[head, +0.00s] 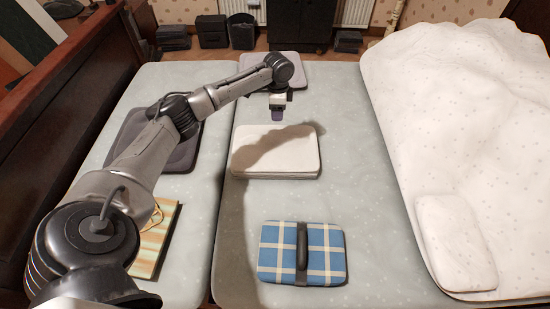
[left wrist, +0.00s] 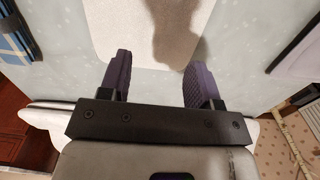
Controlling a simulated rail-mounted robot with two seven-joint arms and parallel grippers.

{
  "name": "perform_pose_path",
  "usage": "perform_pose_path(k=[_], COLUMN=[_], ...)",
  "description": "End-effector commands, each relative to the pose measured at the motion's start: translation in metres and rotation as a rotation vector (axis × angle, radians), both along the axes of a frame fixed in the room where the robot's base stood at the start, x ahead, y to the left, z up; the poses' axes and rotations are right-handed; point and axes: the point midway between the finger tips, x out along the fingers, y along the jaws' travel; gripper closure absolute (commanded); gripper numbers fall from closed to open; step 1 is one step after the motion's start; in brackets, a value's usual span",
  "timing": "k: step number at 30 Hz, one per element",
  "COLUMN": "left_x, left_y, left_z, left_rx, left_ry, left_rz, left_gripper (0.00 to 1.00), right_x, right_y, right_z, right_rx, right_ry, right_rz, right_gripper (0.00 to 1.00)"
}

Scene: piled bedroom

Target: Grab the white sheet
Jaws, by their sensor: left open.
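The white sheet (head: 275,155) is a flat, folded rectangle with rounded corners, lying on the pale spotted bed in the middle of the head view. A pale surface that looks like the sheet fills the top middle of the left wrist view (left wrist: 122,25), partly in shadow. My left gripper (head: 277,114) hangs just above and beyond the sheet's far edge, pointing down. In the left wrist view its two purple fingers (left wrist: 157,68) stand wide apart with nothing between them. I see no contact with the sheet. My right gripper is out of view.
A blue plaid case (head: 302,253) with a dark handle lies nearer. A large white spotted duvet (head: 455,130) and small pillow (head: 456,242) cover the right. A dark grey cushion (head: 180,157) and striped board (head: 154,240) lie left. A grey cushion (head: 290,72) lies beyond.

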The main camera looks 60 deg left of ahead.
Motion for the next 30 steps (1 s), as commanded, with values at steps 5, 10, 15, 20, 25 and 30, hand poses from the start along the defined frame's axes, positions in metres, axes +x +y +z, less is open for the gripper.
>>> perform_pose_path(k=[5,10,15,20,25,30], left_x=[-0.001,-0.001,-0.001,-0.001,-0.001,-0.001], left_y=[0.011,0.012,0.012,0.011,0.012,0.012], left_z=[-0.013,-0.043,-0.069,-0.082,-0.086,-0.095], left_rx=[-0.008,-0.009,-0.008,-0.008,-0.008,-0.007], left_ry=[-0.005,-0.005,-0.004,-0.007,-0.007,-0.006], left_rz=[0.018,0.018,0.018,0.017,0.017,0.017], left_gripper=[0.43,0.43,0.43,0.43,0.43,0.43], right_x=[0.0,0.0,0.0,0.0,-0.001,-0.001], right_y=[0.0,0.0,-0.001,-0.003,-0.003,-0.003], right_z=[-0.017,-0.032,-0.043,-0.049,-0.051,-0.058], right_rx=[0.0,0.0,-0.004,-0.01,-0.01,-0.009], right_ry=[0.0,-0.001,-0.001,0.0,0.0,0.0], right_rz=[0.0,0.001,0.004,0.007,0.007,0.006], right_gripper=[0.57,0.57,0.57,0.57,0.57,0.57])
